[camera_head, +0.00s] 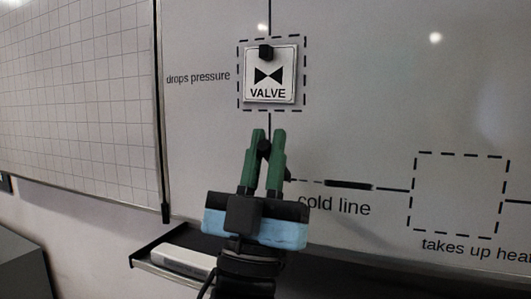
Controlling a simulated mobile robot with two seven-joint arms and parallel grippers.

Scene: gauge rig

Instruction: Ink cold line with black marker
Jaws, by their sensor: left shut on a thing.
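My left gripper (268,135) has green fingers pointing up at the whiteboard, just below the valve card. It is shut on a small black thing, seen nearly end-on, which looks like the black marker (264,149). Whether its tip touches the board I cannot tell. The cold line (309,181) runs rightward from behind my gripper to an empty dashed square, above its printed label "cold line" (334,205). A middle stretch of it is a thick black stroke (348,185); the parts on either side are thinner. My gripper hides the line's left part. My right gripper is out of view.
The valve card (270,76) sits in a dashed square under a black clip or magnet. The empty dashed square (459,154) is at right. A dark tray (150,257) below the whiteboard holds a white block (185,260). A gridded board (75,90) hangs at left.

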